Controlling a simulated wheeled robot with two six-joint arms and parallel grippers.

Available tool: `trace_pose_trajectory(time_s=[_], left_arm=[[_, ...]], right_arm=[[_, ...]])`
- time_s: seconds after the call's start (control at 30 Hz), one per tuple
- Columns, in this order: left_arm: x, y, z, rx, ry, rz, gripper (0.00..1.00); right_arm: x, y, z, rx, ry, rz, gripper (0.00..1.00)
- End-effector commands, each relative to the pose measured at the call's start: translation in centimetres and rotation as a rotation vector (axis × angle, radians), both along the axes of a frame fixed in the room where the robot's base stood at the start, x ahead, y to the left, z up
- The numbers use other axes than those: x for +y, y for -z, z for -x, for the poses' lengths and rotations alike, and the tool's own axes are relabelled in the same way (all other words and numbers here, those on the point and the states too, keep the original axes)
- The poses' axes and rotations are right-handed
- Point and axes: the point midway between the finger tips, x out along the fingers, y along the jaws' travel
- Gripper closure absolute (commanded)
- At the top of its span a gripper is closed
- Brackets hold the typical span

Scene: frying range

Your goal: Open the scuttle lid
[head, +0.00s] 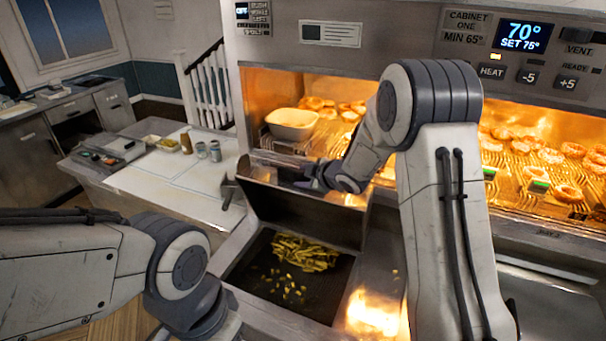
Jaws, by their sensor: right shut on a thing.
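The scuttle lid (305,215) is a dark metal panel with a bright rim, standing raised and tilted at the back of the scuttle. Below it the scuttle's dark bay (335,295) is uncovered, with yellow fries (305,252) lying inside. My right gripper (308,178) reaches over from the right and is shut on the lid near its upper edge; its own arm partly hides the grip. My left arm comes in at the lower left, and its gripper is not in view.
A heated cabinet (420,38) with trays of onion rings and a pale tub (292,124) stands close behind the lid. Flames (372,312) show right of the bay. A white counter (165,180) with small jars is at left.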

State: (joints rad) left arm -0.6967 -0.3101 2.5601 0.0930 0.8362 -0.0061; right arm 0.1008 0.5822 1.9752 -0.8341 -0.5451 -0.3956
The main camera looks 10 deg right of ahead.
Motion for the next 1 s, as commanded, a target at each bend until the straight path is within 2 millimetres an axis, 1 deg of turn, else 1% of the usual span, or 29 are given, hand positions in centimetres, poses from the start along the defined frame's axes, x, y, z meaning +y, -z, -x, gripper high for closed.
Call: trace_pose_trajectory(time_s=[0.03, 0.13, 0.17, 0.43, 0.57, 0.67, 0.9, 1.0], left_arm=[[0.0, 0.2, 0.0, 0.0, 0.0, 0.0, 0.5], [0.0, 0.2, 0.0, 0.0, 0.0, 0.0, 0.5], [0.0, 0.2, 0.0, 0.0, 0.0, 0.0, 0.5], [0.0, 0.2, 0.0, 0.0, 0.0, 0.0, 0.5], [0.0, 0.6, 0.0, 0.0, 0.0, 0.0, 0.5], [0.0, 1.1, 0.0, 0.0, 0.001, 0.0, 0.5], [0.0, 1.8, 0.0, 0.0, 0.002, 0.0, 0.5], [0.0, 2.0, 0.0, 0.0, 0.002, 0.0, 0.5]], right_arm=[[-0.6, 1.1, 0.1, 0.023, 0.016, 0.005, 1.0], [-0.6, 1.1, 0.1, 0.023, 0.017, 0.005, 1.0], [-0.6, 1.1, 0.1, 0.022, 0.017, 0.005, 0.45], [-0.5, 1.0, 0.1, 0.021, 0.017, 0.005, 0.45], [-0.8, 0.6, 0.8, 0.02, 0.016, 0.006, 0.45], [-1.3, -0.1, 2.0, 0.017, 0.017, 0.005, 0.45], [-2.2, -3.3, 5.6, 0.001, 0.011, 0.002, 0.45], [-2.6, -4.3, 6.9, -0.001, 0.008, 0.001, 0.45]])
